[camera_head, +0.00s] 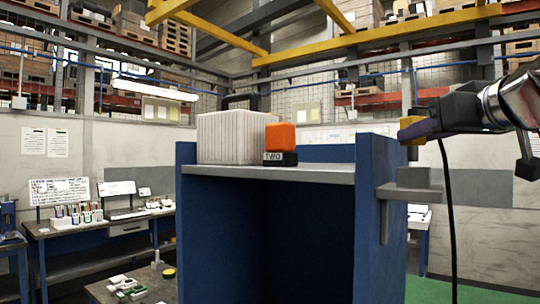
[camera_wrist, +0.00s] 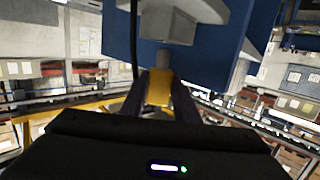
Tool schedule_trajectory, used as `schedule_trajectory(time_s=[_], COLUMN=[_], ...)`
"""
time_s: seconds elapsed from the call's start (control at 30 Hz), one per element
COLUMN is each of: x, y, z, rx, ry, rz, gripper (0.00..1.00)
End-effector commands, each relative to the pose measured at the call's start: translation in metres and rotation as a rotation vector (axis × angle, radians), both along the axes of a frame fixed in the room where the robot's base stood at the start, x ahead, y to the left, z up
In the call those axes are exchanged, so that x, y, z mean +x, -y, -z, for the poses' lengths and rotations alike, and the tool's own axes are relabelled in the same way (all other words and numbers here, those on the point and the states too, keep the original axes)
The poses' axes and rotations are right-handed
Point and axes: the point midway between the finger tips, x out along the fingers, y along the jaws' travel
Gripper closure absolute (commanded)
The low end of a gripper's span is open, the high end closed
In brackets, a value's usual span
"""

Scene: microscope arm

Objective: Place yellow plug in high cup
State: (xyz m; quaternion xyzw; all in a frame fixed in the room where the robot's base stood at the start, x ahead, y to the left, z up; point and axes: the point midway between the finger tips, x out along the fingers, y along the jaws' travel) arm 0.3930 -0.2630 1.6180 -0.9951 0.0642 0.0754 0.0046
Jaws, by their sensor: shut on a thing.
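The yellow plug (camera_head: 410,129) is held in my gripper (camera_head: 418,130) at the right of the head view. Its grey tip (camera_head: 412,153) points down. The high cup (camera_head: 413,177) looks like a grey block on a grey bracket at the blue cabinet's right side. The tip appears just above the cup with a small gap, but I cannot tell how well they line up. In the wrist view the yellow plug (camera_wrist: 159,88) sits between the dark fingers, its grey tip toward the grey cup (camera_wrist: 172,26). The cup's opening is hidden.
A black cable (camera_head: 448,210) hangs beside my gripper. The blue cabinet (camera_head: 375,220) stands left of the cup. On its grey top (camera_head: 315,174) are a white ribbed box (camera_head: 226,137) and an orange block (camera_head: 280,137) on a black base marked TWO. Work tables stand at the left.

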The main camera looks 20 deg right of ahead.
Motion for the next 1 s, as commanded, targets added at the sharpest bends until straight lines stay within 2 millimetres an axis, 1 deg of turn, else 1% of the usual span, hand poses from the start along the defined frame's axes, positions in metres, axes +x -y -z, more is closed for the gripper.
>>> schedule_trajectory(time_s=[0.13, 0.3, 0.47, 0.9, 0.93, 1.0], x=[0.0, -0.001, -0.001, -0.001, -0.001, 0.0], y=[0.0, 0.0, 0.0, 0.0, 0.0, 0.0], z=[0.006, 0.024, 0.036, 0.04, 0.04, 0.04], rx=[0.0, 0.001, 0.001, 0.0, 0.0, 0.0], ry=[0.001, -0.001, 0.001, 0.0, 0.0, 0.0], rz=[0.001, 0.001, 0.002, 0.002, 0.002, 0.002], gripper=[0.97, 0.97, 0.97, 0.97, 0.71, 0.66])
